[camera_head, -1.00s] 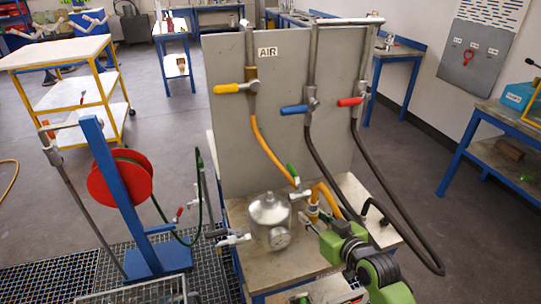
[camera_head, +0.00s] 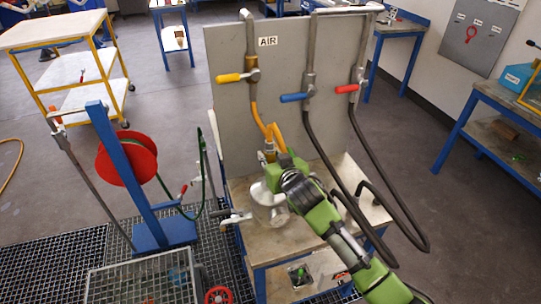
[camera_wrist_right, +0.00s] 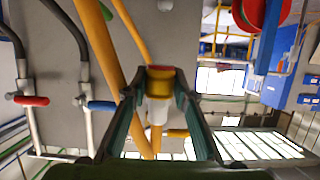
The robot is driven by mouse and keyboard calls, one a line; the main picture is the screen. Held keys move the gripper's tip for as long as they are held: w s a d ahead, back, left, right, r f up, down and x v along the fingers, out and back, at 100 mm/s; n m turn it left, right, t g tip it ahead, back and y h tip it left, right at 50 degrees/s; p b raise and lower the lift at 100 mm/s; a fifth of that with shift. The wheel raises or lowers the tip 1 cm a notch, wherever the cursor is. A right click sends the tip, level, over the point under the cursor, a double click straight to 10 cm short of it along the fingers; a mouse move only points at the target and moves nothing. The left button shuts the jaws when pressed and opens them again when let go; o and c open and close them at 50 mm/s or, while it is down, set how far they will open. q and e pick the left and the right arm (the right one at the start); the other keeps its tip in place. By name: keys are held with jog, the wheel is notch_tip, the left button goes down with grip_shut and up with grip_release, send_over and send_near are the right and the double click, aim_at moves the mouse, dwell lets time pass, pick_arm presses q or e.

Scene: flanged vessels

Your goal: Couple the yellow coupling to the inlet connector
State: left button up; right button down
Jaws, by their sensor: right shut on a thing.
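My right gripper (camera_head: 270,158) is shut on the yellow coupling (camera_head: 269,149), above the metal vessel (camera_head: 265,208). In the right wrist view the coupling (camera_wrist_right: 159,88) sits between the fingertips, with a red band and a whitish part. Its orange hose (camera_head: 257,115) loops up to the pipe with the yellow valve handle (camera_head: 229,77). The inlet connector is not clearly visible; my gripper and arm cover the vessel's upper right side. I cannot see the coupling touching the vessel. My left gripper is not in view.
Black hoses (camera_head: 318,150) hang from the pipes with blue (camera_head: 293,98) and red (camera_head: 347,89) handles, close to my right arm. The grey panel (camera_head: 226,130) stands behind the vessel. A hose reel (camera_head: 128,160) stands at left. The bench top (camera_head: 288,240) has some bare room in front.

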jog(key=shift+f+b, duration=1.85)
jog(key=shift+f, duration=0.75)
jog(key=shift+p, duration=0.35)
jog(key=shift+f, duration=0.1)
jog(key=shift+f+b, duration=1.35)
jog(key=shift+f, duration=0.4)
jog(key=c, duration=1.6)
grip_release()
jog(key=shift+d, duration=0.1)
jog(key=shift+s+f, duration=0.1)
